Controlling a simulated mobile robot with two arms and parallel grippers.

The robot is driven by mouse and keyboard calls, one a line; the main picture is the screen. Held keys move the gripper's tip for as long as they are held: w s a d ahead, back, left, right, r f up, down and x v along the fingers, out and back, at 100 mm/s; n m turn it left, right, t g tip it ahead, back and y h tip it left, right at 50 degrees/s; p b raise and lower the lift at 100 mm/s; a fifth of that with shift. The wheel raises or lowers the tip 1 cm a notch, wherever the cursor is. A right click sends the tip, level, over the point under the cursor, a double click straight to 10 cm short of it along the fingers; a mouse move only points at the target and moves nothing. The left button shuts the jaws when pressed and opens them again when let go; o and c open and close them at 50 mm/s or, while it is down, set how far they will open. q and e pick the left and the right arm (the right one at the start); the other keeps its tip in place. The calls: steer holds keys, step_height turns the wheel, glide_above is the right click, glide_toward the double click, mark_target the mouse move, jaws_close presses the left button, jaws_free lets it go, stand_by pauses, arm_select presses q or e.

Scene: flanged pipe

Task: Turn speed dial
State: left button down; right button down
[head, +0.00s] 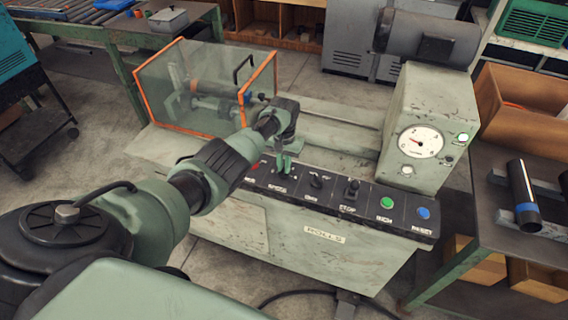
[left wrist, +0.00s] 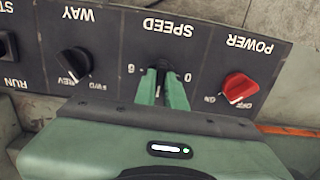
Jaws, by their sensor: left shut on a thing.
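The speed dial (left wrist: 160,65) sits on the dark control panel (head: 335,193) under the SPEED label, with 0 and 9-like end marks beside it in the left wrist view, where the lettering is upside down. My left gripper (head: 284,164) reaches down to the panel from above. In the left wrist view, its two green fingers (left wrist: 162,84) are shut on the dial, one on each side. My right gripper is in neither view.
A red power knob (left wrist: 239,86) and a black way knob (left wrist: 74,63) flank the dial closely. Further along are a black stop/run switch (head: 352,188), a green button (head: 387,203) and a blue button (head: 423,213). An orange-framed clear guard (head: 200,95) stands behind my arm.

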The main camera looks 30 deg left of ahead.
arm_select(q)
steer(key=n+p, duration=0.1)
steer(key=n, duration=0.3)
steer(key=shift+r+n, duration=0.1)
steer(key=shift+n, duration=0.2)
steer(key=n, duration=0.4)
steer(key=shift+w+n, duration=0.1)
steer(key=shift+n, duration=0.2)
steer(key=n, duration=0.4)
steer(key=shift+n+p, duration=0.3)
steer(key=shift+p, duration=0.05)
steer(key=shift+n, duration=2.1)
steer(key=c, duration=1.5)
jaws_free()
